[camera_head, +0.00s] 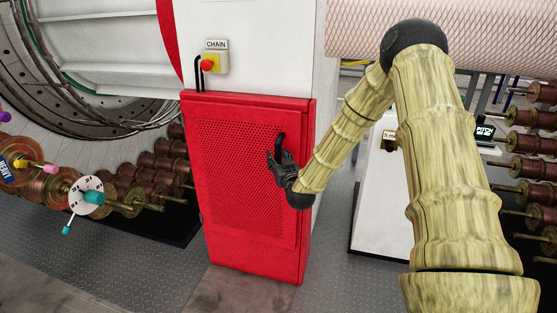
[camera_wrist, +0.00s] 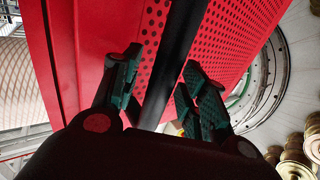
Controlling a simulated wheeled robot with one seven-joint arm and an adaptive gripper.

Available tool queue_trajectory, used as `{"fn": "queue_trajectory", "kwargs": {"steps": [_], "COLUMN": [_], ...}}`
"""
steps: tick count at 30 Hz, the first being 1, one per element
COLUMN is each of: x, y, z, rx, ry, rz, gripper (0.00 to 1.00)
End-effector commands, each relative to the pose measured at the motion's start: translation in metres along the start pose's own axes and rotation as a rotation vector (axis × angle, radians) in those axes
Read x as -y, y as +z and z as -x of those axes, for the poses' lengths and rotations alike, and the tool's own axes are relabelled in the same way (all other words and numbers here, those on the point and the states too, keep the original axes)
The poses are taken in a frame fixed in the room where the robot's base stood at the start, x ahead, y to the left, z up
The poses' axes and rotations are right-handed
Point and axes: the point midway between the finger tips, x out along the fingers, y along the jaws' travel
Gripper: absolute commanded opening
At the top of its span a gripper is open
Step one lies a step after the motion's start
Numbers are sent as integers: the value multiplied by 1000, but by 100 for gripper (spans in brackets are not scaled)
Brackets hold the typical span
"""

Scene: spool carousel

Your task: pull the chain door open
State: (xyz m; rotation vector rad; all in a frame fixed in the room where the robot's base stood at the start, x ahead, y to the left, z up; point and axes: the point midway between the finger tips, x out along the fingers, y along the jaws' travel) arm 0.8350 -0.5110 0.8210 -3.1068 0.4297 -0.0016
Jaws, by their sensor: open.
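The chain door (camera_head: 236,182) is a red perforated panel on the front of a red cabinet, and it looks closed. A black bar handle (camera_head: 281,140) stands near its right edge. My gripper (camera_head: 278,158) is at the handle, with its fingers spread. In the wrist view, the black handle (camera_wrist: 178,50) runs between the two green-padded fingers of my gripper (camera_wrist: 160,78). Gaps show on both sides of the bar. The lower end of the handle is hidden by my gripper.
A box with a red button (camera_head: 207,65) and a CHAIN label is above the door. Spools (camera_head: 155,165) on spindles stand to the left, and more spools (camera_head: 535,142) to the right. Open patterned floor (camera_head: 155,272) lies in front and left of the cabinet.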

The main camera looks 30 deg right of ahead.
Motion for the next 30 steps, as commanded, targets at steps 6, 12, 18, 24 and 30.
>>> {"fn": "queue_trajectory", "kwargs": {"steps": [6, 12, 18, 24, 30], "x": [0, 0, 0, 3, 25], "y": [0, 0, 0, 0, 2], "z": [-1, -1, -1, 0, 3], "rx": [1, 1, 1, 0, 2], "ry": [0, 0, 0, 2, 11], "rz": [0, 0, 0, 0, 0], "gripper": [43, 20, 0, 0, 0]}}
